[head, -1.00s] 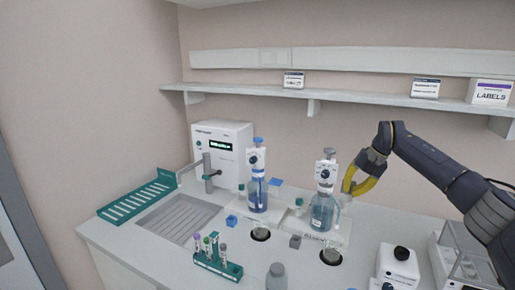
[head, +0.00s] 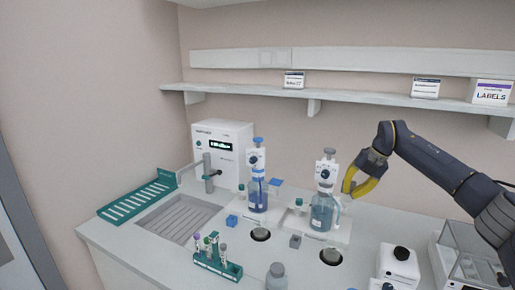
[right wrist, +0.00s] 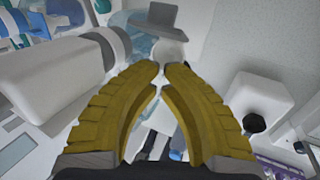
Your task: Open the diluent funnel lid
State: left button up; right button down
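The right-hand bottle (head: 323,212) has blue liquid and a white dispenser head. I take it for the diluent bottle, but its lettering is too small to read. My right gripper (head: 347,190) has yellow fingers right beside this bottle's right side. In the right wrist view, the fingertips (right wrist: 164,68) are close together with a narrow gap. A pale round piece (right wrist: 170,55) and a tilted grey flap (right wrist: 150,16) lie just beyond the tips. I cannot tell whether these are the funnel and its lid, or whether the tips touch them. My left gripper is out of view.
A second blue bottle (head: 257,197) stands to the left. Round openings (head: 331,257) sit in the counter in front. A shelf (head: 370,94) runs above.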

notch_tip(320, 180, up, 7)
jog(key=shift+f, duration=0.2)
dwell(0.6)
